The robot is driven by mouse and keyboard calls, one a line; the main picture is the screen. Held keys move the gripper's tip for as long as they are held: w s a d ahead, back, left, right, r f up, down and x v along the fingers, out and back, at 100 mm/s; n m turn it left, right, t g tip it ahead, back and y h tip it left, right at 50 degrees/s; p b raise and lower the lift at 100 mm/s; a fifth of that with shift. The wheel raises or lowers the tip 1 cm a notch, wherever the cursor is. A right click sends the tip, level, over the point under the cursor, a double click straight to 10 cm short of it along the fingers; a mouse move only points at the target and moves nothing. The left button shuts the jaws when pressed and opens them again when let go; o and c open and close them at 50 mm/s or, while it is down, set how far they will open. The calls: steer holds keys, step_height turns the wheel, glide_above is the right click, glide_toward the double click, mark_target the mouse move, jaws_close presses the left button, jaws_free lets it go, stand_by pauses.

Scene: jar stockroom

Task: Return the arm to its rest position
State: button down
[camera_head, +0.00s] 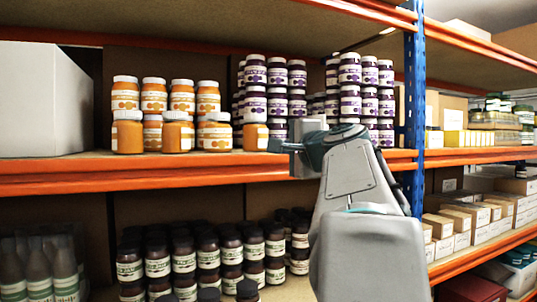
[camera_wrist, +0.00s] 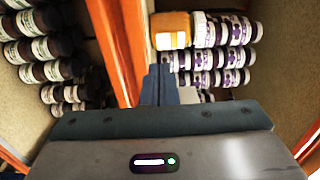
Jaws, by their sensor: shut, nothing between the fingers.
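My gripper (camera_head: 280,146) is at the front edge of the middle shelf, in front of the jars. In the wrist view my gripper (camera_wrist: 160,72) shows its fingers together with nothing between them. My arm rises from the lower right of the head view and is bent at the wrist. Orange jars (camera_head: 182,97) stand on the shelf to the left of the gripper. Purple-labelled jars (camera_head: 350,75) are stacked behind and to the right of it, partly hidden by my arm.
The orange shelf beam (camera_head: 130,181) runs just below the gripper. A blue upright (camera_head: 414,90) stands right of my arm. A white box (camera_head: 40,100) is at the left. Dark jars (camera_head: 185,262) fill the lower shelf. Cartons (camera_head: 480,215) stand at the right.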

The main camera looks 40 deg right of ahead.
steer(key=shift+v, duration=1.1)
steer(key=a+f+n+g+y, duration=0.2)
steer(key=a+f+n+g, duration=0.15)
steer(key=a+f, duration=0.5)
steer(key=w+a+f+n+g+y, duration=0.15)
steer(key=a+f+n, duration=0.3)
steer(key=f, duration=0.65)
steer(key=a+f+n+g+y, duration=0.2)
steer(key=a+f+n+g, duration=0.15)
steer(key=a+f, duration=0.55)
steer(key=s+a+f+n+g, duration=0.3)
steer(key=s+f+n, duration=0.1)
steer(key=s+f, duration=0.3)
steer(key=s+a+f+n+g+h, duration=0.1)
steer(key=s+a+f+n+g, duration=0.2)
steer(key=f, duration=0.8)
steer(key=s+n, duration=0.2)
steer(key=s, duration=0.2)
steer(key=shift+f, duration=0.4)
